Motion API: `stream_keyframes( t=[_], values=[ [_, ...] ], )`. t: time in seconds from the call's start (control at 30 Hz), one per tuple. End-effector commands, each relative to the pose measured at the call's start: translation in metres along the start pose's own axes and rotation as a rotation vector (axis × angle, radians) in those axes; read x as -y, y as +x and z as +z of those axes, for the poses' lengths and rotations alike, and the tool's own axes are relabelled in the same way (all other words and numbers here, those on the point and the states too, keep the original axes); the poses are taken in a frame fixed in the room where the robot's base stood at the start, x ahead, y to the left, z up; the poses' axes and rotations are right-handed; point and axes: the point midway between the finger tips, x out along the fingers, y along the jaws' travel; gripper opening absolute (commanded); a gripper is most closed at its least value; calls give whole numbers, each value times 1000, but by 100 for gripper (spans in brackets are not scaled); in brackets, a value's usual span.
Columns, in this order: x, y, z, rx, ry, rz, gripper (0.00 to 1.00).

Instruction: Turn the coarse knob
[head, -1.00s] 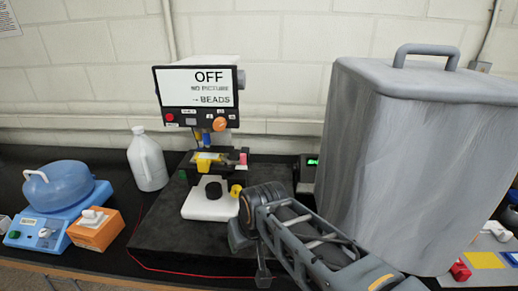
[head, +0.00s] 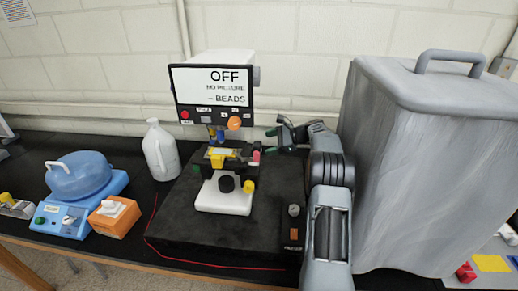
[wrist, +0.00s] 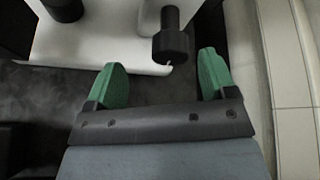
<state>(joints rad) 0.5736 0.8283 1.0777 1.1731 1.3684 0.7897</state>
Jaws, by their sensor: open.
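The microscope stands on a dark mat, with a white base (head: 223,198) and a screen (head: 211,87) reading OFF, NO PICTURE, BEADS. It carries a black knob (head: 227,184) and a yellow knob (head: 249,187) low down, a pink-red part (head: 256,156) at stage height, and an orange knob (head: 234,123) under the screen. I cannot read which is the coarse knob. My gripper (head: 275,127) is open, right of the microscope's upper part. In the wrist view, its green fingertips (wrist: 160,62) are apart and empty; a dark knob-like cylinder (wrist: 173,42) lies just ahead, apart from them.
A large grey covered bin-like block (head: 425,165) stands close to my arm on the right. A small dark box with a grey knob (head: 293,210) is on the mat's right edge. A white jug (head: 160,152), blue device (head: 80,205) and orange box (head: 114,216) stand left.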

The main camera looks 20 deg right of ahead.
Motion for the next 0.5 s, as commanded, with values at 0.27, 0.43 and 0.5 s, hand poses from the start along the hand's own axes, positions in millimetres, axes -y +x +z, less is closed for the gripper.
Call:
stream_keyframes(
  t=[0.27,0.43,0.5],
  values=[
    [8,22,-22,62,158,-21,78],
    [9,46,-20,64,166,-20,78],
    [9,56,-20,65,166,-20,78]
  ],
)
